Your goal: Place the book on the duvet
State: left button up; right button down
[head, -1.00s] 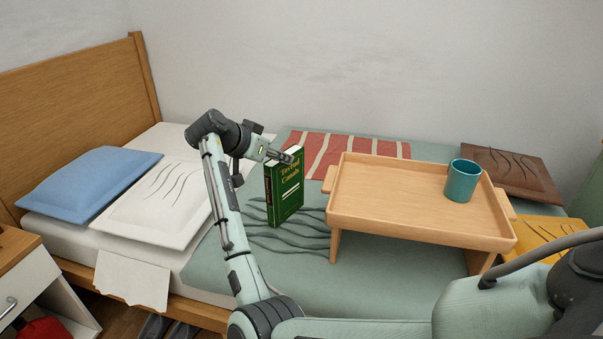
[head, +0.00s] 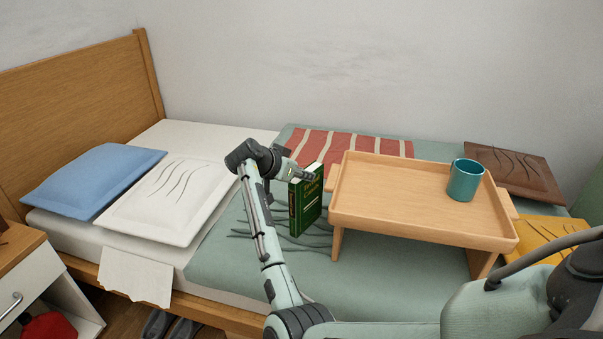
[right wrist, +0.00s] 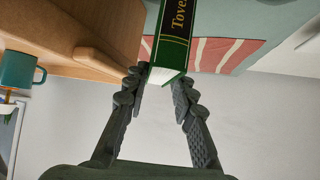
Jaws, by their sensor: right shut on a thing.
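My right gripper (head: 303,173) is shut on the top edge of a green book (head: 309,207) with gold lettering. The book hangs upright, its cover partly turned to the right, just left of the wooden bed tray. It is over the grey-green duvet (head: 380,275); I cannot tell whether its lower edge touches. In the right wrist view the book (right wrist: 172,52) sits between the two fingers (right wrist: 160,80), spine toward the camera. My left gripper is not in view.
The wooden bed tray (head: 400,228) stands on the duvet with a teal mug (head: 464,182) on it. A red striped cloth (head: 350,147) lies behind. White (head: 170,205) and blue pillows (head: 95,180) are at the left.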

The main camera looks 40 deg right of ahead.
jog(key=c, duration=1.6)
grip_release()
jog(key=shift+f, duration=0.1)
jog(key=shift+c, duration=0.2)
jog(key=o, duration=0.4)
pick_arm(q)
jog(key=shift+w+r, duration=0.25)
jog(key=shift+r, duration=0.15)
